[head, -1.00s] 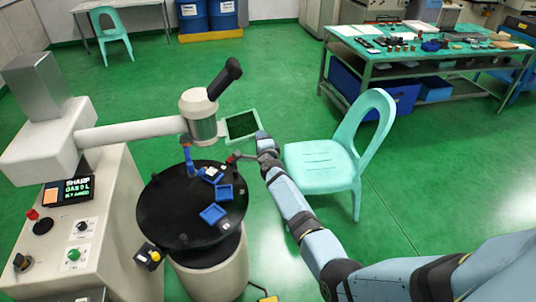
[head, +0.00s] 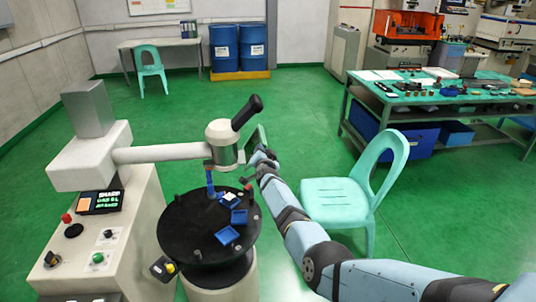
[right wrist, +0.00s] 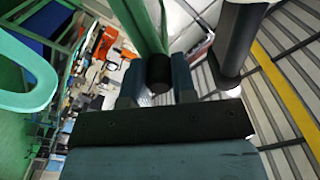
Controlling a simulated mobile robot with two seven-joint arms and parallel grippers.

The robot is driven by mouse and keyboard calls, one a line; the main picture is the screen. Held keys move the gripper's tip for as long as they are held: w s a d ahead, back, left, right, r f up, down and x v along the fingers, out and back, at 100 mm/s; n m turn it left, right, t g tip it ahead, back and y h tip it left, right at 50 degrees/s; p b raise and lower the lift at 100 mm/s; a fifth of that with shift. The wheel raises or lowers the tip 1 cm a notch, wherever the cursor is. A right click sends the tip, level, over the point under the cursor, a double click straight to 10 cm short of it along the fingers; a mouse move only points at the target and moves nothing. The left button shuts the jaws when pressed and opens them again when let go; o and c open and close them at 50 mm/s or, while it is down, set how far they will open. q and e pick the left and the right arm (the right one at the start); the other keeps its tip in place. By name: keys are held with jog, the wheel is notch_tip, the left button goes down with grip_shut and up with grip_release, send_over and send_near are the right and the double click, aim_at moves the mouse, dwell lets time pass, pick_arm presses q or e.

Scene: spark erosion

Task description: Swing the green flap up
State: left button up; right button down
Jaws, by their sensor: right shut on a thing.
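The green flap (head: 254,141) is a green-rimmed panel beside the pale cylindrical head of the machine (head: 222,143). It stands steeply tilted and is seen nearly edge-on. My right gripper (head: 262,158) is at its near right side. In the right wrist view, a dark round knob (right wrist: 158,70) sits between the fingertips of my right gripper (right wrist: 158,85), at the end of a green bar (right wrist: 143,25). The gripper is shut on this knob. My left gripper is not in view.
A black round table (head: 190,240) with blue trays (head: 228,235) stands below the machine head. A black handle (head: 246,112) juts up from the head. A mint chair (head: 340,200) stands right of my arm. A workbench (head: 400,108) is behind it.

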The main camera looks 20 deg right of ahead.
jog(key=shift+w+a+r+n, duration=0.1)
jog(key=shift+a+r+n, duration=0.2)
jog(key=shift+a+n, duration=0.2)
jog(key=shift+a+p, duration=0.2)
jog(key=shift+p, duration=0.15)
jog(key=shift+n, duration=0.3)
jog(key=c, duration=0.9)
grip_release()
jog(key=shift+w, duration=0.1)
